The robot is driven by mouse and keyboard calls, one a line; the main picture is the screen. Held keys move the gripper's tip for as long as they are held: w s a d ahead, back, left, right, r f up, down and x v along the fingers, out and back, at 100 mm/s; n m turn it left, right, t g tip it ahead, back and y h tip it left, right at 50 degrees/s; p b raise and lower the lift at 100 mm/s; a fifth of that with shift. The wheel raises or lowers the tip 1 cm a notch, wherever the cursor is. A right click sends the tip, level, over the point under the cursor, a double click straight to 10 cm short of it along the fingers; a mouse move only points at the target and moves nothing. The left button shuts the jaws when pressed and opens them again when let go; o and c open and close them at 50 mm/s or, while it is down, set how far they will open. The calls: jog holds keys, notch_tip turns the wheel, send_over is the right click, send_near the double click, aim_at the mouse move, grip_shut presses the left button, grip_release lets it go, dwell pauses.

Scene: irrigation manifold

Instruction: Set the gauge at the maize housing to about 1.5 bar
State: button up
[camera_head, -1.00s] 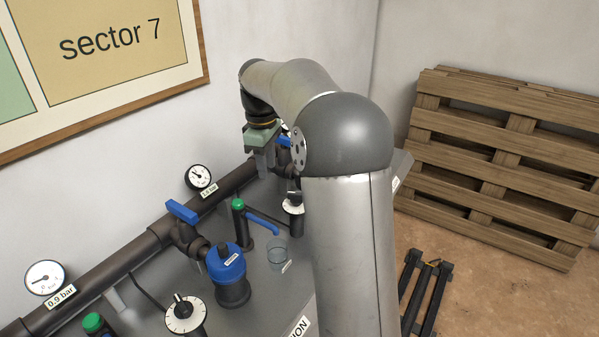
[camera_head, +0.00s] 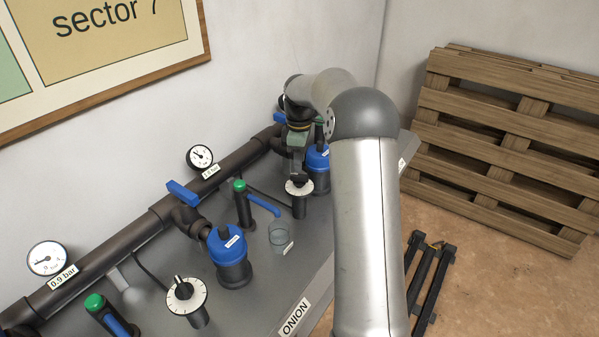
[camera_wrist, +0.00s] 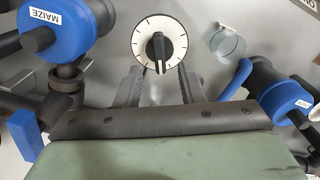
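The maize housing (camera_wrist: 62,22) is blue-capped with a MAIZE label, at the upper left of the wrist view. In the head view a blue-capped housing (camera_head: 318,157) stands just right of my gripper. Beside it is a white dial (camera_wrist: 145,27) with a black knob (camera_wrist: 159,47), also in the head view (camera_head: 299,188). My gripper (camera_wrist: 160,82) points down over this dial. Its two fingers are apart, with the knob seen between and beyond their tips; contact is not visible. The maize gauge is not clearly seen; my arm covers that area.
A gauge (camera_head: 200,157) with a hard-to-read label and a 0.9 bar gauge (camera_head: 47,258) sit along the dark pipe (camera_head: 110,255). A clear cup (camera_head: 281,236), a blue lever (camera_head: 264,206), another blue-capped housing (camera_head: 229,257) and another dial (camera_head: 186,295) stand on the bench.

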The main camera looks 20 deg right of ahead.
aim_at(300, 175)
notch_tip(300, 175, down, 5)
jog(key=shift+f, duration=0.2)
grip_shut()
